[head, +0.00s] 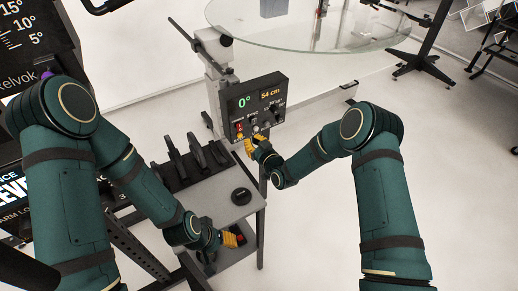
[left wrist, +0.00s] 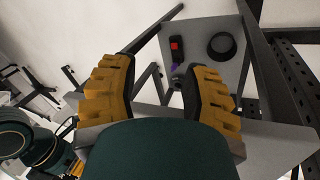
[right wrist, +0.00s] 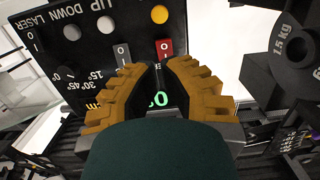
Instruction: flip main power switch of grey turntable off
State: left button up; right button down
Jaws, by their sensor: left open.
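The turntable's black control panel (head: 258,104) is mounted on a grey post and shows "0°" and "54 cm". A red switch with I/O marks shows on it in the right wrist view (right wrist: 164,50), beside a grey switch (right wrist: 122,55). My left gripper (head: 232,238) is open and empty, low by the grey cart, away from the panel.
A red and black object (left wrist: 176,48) shows in the left wrist view. A glass round top (head: 320,30) is behind the panel.

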jog(key=shift+v, duration=2.25)
jog(key=shift+f, duration=0.15)
